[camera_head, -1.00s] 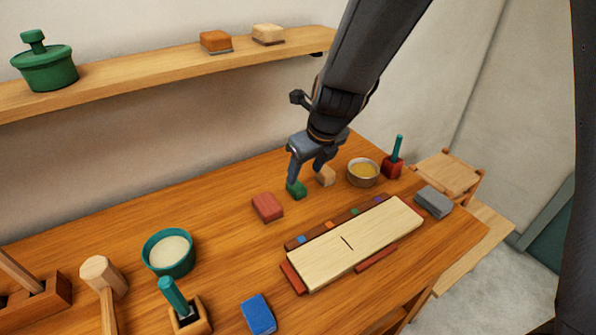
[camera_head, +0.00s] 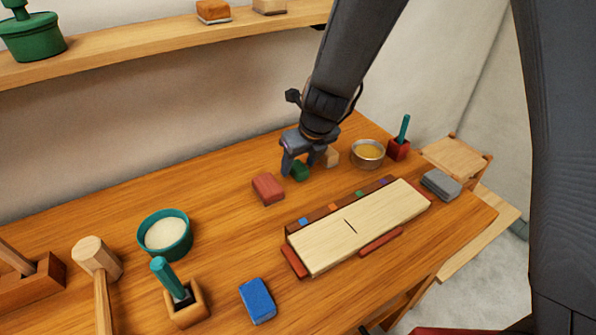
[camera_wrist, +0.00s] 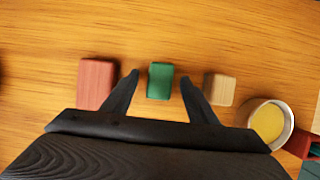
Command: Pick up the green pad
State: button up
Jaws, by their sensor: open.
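The green pad (camera_head: 299,171) is a small block on the wooden table, between a red block and a tan block. In the wrist view the green pad (camera_wrist: 160,80) shows between the fingertips of my gripper (camera_wrist: 160,76), with a gap on both sides. My gripper (camera_head: 298,172) is open and points down at the pad in the head view. Its fingers partly hide the pad there. I cannot tell how far down the fingertips reach beside it.
The red block (camera_wrist: 96,84) is close outside the left finger, the tan block (camera_wrist: 220,89) close outside the right. A bowl of yellow stuff (camera_head: 367,153) stands to the right. A pale board (camera_head: 360,228) lies in front. Bare table (camera_head: 215,190) lies to the left.

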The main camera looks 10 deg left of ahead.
aim_at(299, 168)
jog(key=c, duration=1.2)
jog(key=shift+r, duration=0.15)
notch_tip(299, 168, up, 10)
jog(key=p, duration=0.4)
